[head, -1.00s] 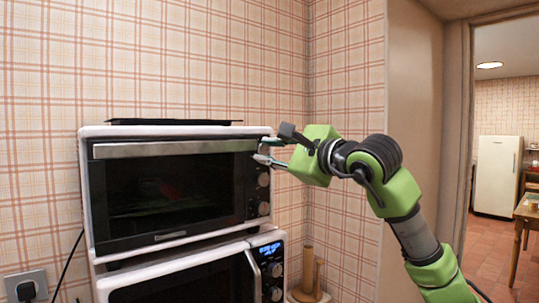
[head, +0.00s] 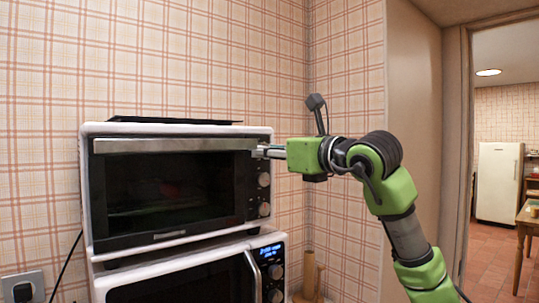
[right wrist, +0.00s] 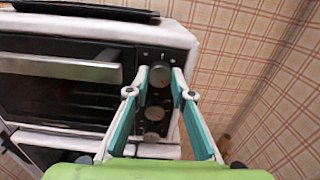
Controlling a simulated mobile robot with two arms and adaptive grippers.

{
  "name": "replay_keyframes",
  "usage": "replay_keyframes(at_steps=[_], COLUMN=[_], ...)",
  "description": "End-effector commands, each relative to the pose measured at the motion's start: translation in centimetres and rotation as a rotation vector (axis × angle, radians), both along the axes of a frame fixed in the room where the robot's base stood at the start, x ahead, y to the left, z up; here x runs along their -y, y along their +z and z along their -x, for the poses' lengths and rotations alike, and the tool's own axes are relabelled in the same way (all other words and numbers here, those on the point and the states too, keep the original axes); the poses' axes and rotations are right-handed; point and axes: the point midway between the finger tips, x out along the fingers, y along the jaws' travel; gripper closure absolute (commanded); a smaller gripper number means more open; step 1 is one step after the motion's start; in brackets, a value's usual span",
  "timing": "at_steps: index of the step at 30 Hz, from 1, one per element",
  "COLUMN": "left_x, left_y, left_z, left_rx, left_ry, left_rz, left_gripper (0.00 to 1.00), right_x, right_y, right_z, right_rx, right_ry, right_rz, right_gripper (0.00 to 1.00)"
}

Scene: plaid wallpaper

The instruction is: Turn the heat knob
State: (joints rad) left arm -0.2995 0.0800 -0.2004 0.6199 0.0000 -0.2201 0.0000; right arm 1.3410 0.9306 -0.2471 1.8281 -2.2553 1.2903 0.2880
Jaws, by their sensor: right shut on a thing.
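The top knob (right wrist: 160,76) shows between my right fingertips in the right wrist view. Two lower knobs, the middle one (head: 264,180) and the bottom one (head: 264,209), are free. My right gripper (head: 258,152) comes in from the right and is shut on the top knob, with one finger on its left and one on its right. In the head view the fingers hide that knob. I cannot read which knob is for heat. My left gripper is not in view.
A second oven (head: 180,285) with a blue display stands under the toaster oven. A dark tray (head: 175,120) lies on top. The plaid wall (head: 345,80) is close on the right. A wooden holder (head: 308,275) stands low in the corner.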

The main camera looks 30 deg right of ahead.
Motion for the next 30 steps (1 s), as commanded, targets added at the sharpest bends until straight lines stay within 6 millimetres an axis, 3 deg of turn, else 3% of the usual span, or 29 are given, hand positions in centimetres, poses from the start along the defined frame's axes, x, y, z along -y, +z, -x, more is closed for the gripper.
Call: replay_keyframes(at_steps=[15,30], left_x=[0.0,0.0], left_y=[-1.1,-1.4], left_z=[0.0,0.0], left_rx=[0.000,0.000], left_ry=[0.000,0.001], left_rz=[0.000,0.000], left_gripper=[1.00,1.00], right_x=[-0.2,-0.2], right_y=[-0.1,-0.1], right_z=[0.0,0.0], right_rx=[-0.037,-0.053], right_ry=[0.001,0.000], right_rz=[-0.448,-0.637], right_gripper=[1.00,1.00])
